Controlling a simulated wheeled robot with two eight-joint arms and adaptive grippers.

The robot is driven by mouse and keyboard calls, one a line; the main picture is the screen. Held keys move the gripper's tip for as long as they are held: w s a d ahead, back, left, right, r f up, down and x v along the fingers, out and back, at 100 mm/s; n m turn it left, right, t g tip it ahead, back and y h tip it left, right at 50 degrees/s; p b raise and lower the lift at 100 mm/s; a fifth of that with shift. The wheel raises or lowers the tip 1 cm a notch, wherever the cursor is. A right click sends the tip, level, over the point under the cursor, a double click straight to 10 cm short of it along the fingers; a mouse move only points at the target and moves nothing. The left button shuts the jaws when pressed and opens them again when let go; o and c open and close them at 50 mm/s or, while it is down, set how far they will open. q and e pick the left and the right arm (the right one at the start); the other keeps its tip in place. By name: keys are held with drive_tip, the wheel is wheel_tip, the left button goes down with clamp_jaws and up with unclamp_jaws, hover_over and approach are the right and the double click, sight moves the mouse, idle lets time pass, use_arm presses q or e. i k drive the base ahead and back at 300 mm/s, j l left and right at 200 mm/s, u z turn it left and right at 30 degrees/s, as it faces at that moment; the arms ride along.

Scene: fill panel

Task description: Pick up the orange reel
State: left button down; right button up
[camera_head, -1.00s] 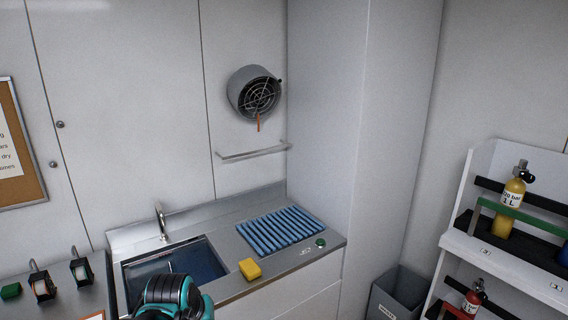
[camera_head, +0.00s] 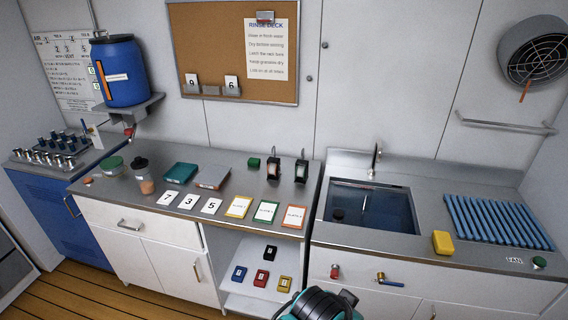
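I cannot make out an orange reel for certain. Two small dark holders with hooked tops stand at the back right of the steel counter. Neither gripper shows. Only a black and teal part of my own arm enters at the bottom edge, well in front of the counter.
The steel counter (camera_head: 235,163) also holds number cards, framed cards, a teal box (camera_head: 180,175) and a green-lidded bowl (camera_head: 113,166). To the right are a sink (camera_head: 370,205), a yellow sponge (camera_head: 442,242) and a blue rack (camera_head: 495,221). A blue barrel (camera_head: 124,72) sits on a wall shelf.

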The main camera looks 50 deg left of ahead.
sight(275, 174)
drive_tip(key=u, duration=1.65)
drive_tip(key=i+j+u, duration=0.1)
drive_tip(key=i+j, duration=0.15)
drive_tip(key=i, duration=0.15)
drive_tip(key=i+j, duration=0.2)
drive_tip(key=i, duration=0.25)
drive_tip(key=u, duration=0.05)
